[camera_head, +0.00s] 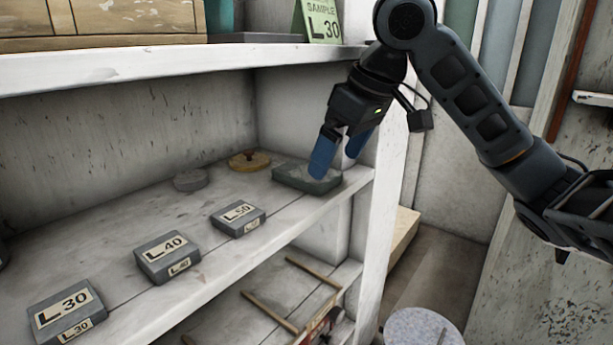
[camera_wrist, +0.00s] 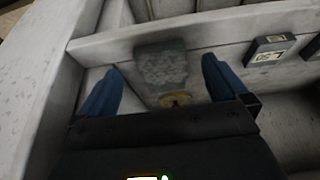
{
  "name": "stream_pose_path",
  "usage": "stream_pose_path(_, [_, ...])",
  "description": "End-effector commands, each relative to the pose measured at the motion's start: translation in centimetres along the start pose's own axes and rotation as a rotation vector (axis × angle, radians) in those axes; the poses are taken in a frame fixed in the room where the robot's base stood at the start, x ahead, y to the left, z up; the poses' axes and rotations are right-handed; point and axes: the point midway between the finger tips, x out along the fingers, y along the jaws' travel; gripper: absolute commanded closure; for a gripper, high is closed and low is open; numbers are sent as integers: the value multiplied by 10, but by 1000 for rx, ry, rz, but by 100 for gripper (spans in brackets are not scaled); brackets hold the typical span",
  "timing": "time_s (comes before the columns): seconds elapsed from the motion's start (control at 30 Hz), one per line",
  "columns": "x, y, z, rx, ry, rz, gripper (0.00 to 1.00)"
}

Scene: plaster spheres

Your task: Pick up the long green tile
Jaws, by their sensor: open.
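The long green tile (camera_head: 306,180) is a flat, dark grey-green slab with a mottled top. It lies on the middle shelf near the right upright. In the wrist view the tile (camera_wrist: 162,68) shows between the two blue fingers. My gripper (camera_head: 336,166) is open and empty, tilted down at the tile's right end. In the head view one blue finger overlaps the tile's right part; I cannot tell whether it touches. In the wrist view my gripper (camera_wrist: 160,65) has one finger on either side of the tile, with gaps between.
A round tan disc (camera_head: 249,161) and a grey disc (camera_head: 190,180) lie left of the tile. Grey blocks labelled L.50 (camera_head: 238,218), L.40 (camera_head: 167,257) and L.30 (camera_head: 67,312) line the shelf front. The white upright (camera_head: 385,200) and upper shelf (camera_head: 180,66) bound the space.

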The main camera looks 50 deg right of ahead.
Motion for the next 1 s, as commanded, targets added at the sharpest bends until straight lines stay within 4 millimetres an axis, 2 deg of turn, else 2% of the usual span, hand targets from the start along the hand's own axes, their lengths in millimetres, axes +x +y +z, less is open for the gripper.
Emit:
stream_pose_path(0.1, [22,1,3,4,-3,0,0])
stream_pose_path(0.23, [36,1,2,3,-2,0,0])
stream_pose_path(0.57, [41,1,2,2,0,0,1])
stream_pose_path(1.0, [41,0,2,2,0,0,43])
